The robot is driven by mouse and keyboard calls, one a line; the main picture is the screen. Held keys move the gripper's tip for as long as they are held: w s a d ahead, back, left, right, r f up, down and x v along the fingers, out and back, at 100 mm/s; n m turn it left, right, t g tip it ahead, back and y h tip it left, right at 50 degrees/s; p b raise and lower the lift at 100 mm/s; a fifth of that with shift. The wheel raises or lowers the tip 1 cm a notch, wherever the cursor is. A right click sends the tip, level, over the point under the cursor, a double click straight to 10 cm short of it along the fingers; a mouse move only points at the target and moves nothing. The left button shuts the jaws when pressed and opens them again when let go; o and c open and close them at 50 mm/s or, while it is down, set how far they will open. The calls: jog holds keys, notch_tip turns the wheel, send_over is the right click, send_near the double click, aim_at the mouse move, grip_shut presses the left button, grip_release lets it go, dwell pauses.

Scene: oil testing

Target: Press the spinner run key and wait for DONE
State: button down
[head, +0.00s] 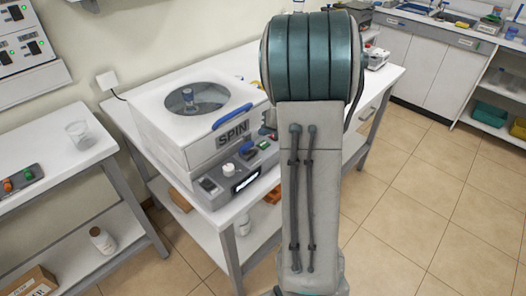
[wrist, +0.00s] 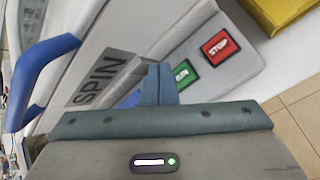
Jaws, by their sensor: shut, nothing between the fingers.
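The white spinner (head: 200,120), labelled SPIN, stands on a bench in the head view. Its lid is down, with a round window showing a vessel inside. Its front panel carries a small dark display (head: 246,181) whose text is too small to read. In the wrist view the green run key (wrist: 185,77) sits beside the red STOP key (wrist: 219,47). My gripper (wrist: 160,70) is shut and empty, its tips at the left edge of the green key and covering part of its label. I cannot tell whether they touch it. In the head view my arm hides most of the gripper.
The spinner's blue handle (wrist: 42,70) is at the left in the wrist view. A yellow object (wrist: 283,12) lies at the upper right. In the head view a glass beaker (head: 80,134) stands on the left bench. Tiled floor is open on the right.

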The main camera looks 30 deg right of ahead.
aim_at(263, 144)
jog(key=shift+f+b, duration=0.35)
jog(key=shift+f, duration=0.6)
jog(key=shift+f, duration=0.1)
dwell(1.2)
jog(key=shift+f, duration=0.3)
